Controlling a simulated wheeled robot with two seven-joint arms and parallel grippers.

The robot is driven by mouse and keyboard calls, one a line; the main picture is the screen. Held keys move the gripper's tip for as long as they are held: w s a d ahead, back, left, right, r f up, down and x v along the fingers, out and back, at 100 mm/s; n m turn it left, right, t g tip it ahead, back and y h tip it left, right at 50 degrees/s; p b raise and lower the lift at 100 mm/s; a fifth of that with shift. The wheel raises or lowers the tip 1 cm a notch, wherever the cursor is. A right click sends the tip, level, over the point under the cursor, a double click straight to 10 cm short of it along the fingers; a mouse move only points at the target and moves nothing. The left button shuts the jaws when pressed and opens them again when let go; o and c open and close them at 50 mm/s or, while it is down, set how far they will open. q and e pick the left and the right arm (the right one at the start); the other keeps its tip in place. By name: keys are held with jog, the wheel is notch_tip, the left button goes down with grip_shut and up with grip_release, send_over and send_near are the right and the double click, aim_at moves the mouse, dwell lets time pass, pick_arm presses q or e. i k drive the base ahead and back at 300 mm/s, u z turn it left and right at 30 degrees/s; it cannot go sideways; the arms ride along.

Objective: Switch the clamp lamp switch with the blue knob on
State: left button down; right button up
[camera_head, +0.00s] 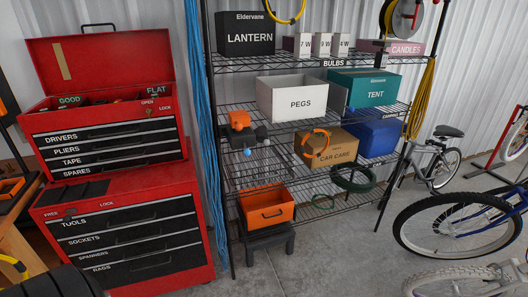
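A small round blue knob (248,152) shows at the front of the middle wire shelf, left side. Beside it, to the right, is a small pale round knob (267,142). Both sit at a dark grey fixture (262,132) next to an orange block (239,119). The parts are too small to tell which is a lamp or a switch, or whether anything is on. Neither of my grippers is in view.
The wire rack holds a PEGS bin (298,103), a CAR CARE box (326,152) and an orange drawer bin (267,206). A red tool chest (125,220) stands left, bicycles (455,215) right. Some floor is clear.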

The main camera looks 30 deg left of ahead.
aim_at(246, 152)
jog(key=u, duration=0.55)
jog(key=k, duration=0.65)
jog(key=u, duration=0.9)
jog(key=i, duration=0.6)
jog(key=u, duration=0.55)
jog(key=i, duration=1.1)
jog(key=z, duration=0.2)
